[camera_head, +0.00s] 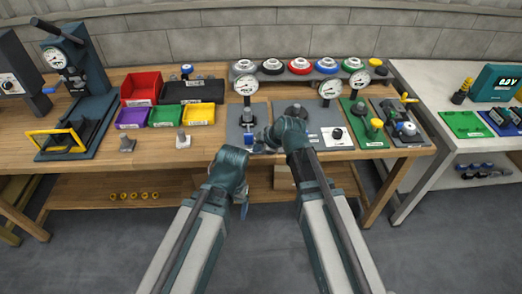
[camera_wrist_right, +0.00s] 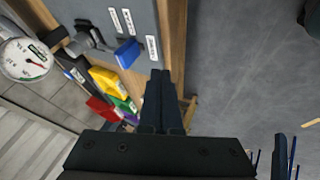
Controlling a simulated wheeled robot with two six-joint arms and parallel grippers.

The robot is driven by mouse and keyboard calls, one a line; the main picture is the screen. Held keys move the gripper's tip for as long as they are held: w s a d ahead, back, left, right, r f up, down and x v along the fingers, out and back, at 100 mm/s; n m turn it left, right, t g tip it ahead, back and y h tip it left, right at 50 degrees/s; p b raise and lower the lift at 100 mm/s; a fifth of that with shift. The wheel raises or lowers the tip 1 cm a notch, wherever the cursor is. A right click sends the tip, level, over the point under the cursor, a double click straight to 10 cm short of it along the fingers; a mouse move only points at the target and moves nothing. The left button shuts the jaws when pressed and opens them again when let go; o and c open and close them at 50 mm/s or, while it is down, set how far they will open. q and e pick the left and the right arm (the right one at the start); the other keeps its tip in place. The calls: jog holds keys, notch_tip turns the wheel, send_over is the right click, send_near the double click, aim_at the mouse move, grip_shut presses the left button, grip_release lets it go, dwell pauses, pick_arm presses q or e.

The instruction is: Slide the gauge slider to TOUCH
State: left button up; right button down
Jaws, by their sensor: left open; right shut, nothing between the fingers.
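The gauge station has a round white dial (camera_head: 246,85) above a grey plate (camera_head: 233,128) near the table's front edge. Its blue slider tab (camera_wrist_right: 127,52) shows in the right wrist view, on a grey arm beside several white labels too small to read. The dial also shows there (camera_wrist_right: 25,60). My right gripper (camera_wrist_right: 161,78) is shut and empty, its tips below and right of the blue tab in that view, apart from it. In the head view the right gripper (camera_head: 262,144) partly hides the plate. My left gripper (camera_head: 243,206) is open, low in front of the table edge.
Another gauge station (camera_head: 330,90) and a green plate (camera_head: 360,135) stand to the right. Red (camera_head: 141,88), purple (camera_head: 132,117), green (camera_head: 165,115) and yellow (camera_head: 198,113) bins are to the left. A press (camera_head: 80,85) stands far left. The floor in front is clear.

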aim_at(251, 134)
jog(key=w+f+b, duration=0.1)
jog(key=w, duration=0.1)
jog(key=w+a+f+b, duration=0.1)
jog(key=w+f, duration=0.1)
jog(key=w+a+f+b, duration=0.1)
jog(key=w, duration=0.1)
jog(key=shift+f, duration=0.15)
jog(key=shift+w, duration=0.25)
jog(key=w, duration=0.4)
jog(key=shift+s, duration=0.1)
